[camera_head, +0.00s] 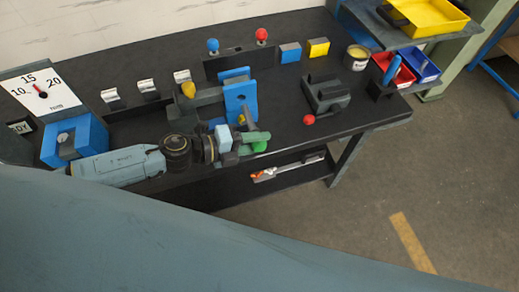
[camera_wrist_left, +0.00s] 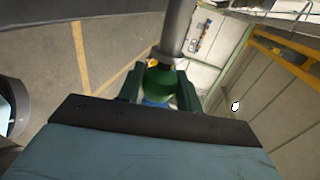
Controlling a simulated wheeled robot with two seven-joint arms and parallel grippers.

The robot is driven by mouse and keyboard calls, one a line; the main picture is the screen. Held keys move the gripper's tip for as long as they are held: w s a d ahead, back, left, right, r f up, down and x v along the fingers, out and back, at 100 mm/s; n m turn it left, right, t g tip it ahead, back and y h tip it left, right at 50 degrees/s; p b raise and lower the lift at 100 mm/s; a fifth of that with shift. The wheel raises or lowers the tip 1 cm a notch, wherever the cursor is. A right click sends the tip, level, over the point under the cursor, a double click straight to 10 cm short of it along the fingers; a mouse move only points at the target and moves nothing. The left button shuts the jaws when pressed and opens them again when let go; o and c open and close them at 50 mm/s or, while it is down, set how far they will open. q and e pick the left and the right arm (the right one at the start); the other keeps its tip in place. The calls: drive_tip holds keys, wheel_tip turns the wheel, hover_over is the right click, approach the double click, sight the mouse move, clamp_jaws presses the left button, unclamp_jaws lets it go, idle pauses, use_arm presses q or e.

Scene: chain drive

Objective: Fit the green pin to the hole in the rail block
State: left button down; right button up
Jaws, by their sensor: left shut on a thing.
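My left gripper (camera_head: 257,138) is over the front edge of the bench, its arm coming in from the left. It is shut on the green pin, whose rounded green knob (camera_head: 260,147) shows beside the fingers. In the left wrist view the green knob (camera_wrist_left: 160,80) sits between the fingers, with a thick grey shaft running up from it. A long dark block (camera_head: 225,68) at the back carries a blue-knobbed and a red-knobbed pin. I cannot tell whether this is the rail block, and no empty hole can be made out. My right gripper is not in view.
A blue upright plate (camera_head: 240,97) stands just behind the gripper. A dark fixture (camera_head: 325,95) with a red ball is to its right. A blue dial-side block (camera_head: 75,138) is at left. Bins (camera_head: 400,72) stand at the right end. Bare bench lies right of the gripper.

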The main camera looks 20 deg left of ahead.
sight(248, 118)
use_arm(q)
drive_tip(key=shift+w+a, duration=0.45)
drive_tip(key=shift+w, duration=0.2)
drive_tip(key=shift+r+p, duration=0.1)
drive_tip(key=shift+p, duration=0.3)
idle(1.3)
drive_tip(key=shift+w+a+b, duration=0.3)
drive_tip(key=shift+w+a, duration=0.25)
drive_tip(key=shift+w, duration=0.3)
drive_tip(key=shift+w+a+b, duration=0.3)
drive_tip(key=shift+w+a, duration=0.3)
drive_tip(key=shift+w, duration=0.25)
drive_tip(key=shift+w+a+b, duration=0.3)
drive_tip(key=shift+w+a, duration=0.25)
drive_tip(key=shift+w, duration=0.3)
drive_tip(key=shift+s+d, duration=0.1)
drive_tip(key=shift+s, duration=0.05)
drive_tip(key=shift+s+d+p, duration=0.65)
drive_tip(key=shift+s+d, duration=0.1)
drive_tip(key=shift+s, duration=0.35)
drive_tip(key=shift+s+d+p, duration=0.65)
drive_tip(key=shift+s+d, duration=0.1)
drive_tip(key=shift+s, duration=0.35)
idle(0.8)
